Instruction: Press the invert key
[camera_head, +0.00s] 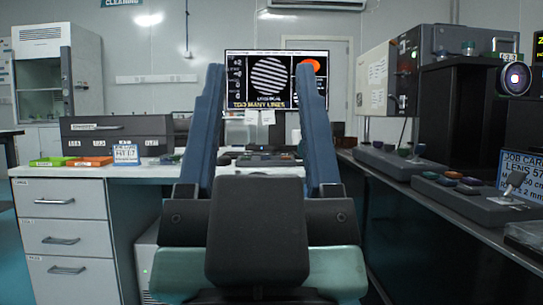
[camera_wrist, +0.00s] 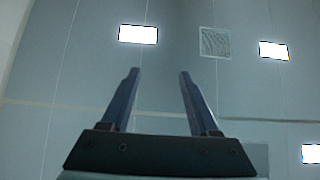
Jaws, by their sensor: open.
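My gripper (camera_head: 260,72) is open and empty, raised in the middle of the head view with its two blue fingers pointing up. It also shows in the wrist view (camera_wrist: 158,73) against the ceiling. A screen (camera_head: 268,102) on the far side, seen between the fingers, shows a striped disc and the words "TOO MANY LINES". No key can be read as invert. A control box (camera_head: 396,164) with several coloured keys lies on the right bench. A nearer box (camera_head: 478,200) there has coloured keys and a lever. A low dark panel (camera_head: 262,160) below the screen is partly hidden by my gripper.
The right bench (camera_head: 385,185) also carries a dark housing with a lens (camera_head: 515,79) and a job card (camera_head: 520,178). A white drawer desk (camera_head: 66,240) stands left, with a green tray (camera_head: 52,161), an orange tray (camera_head: 90,161) and a dark case (camera_head: 115,128).

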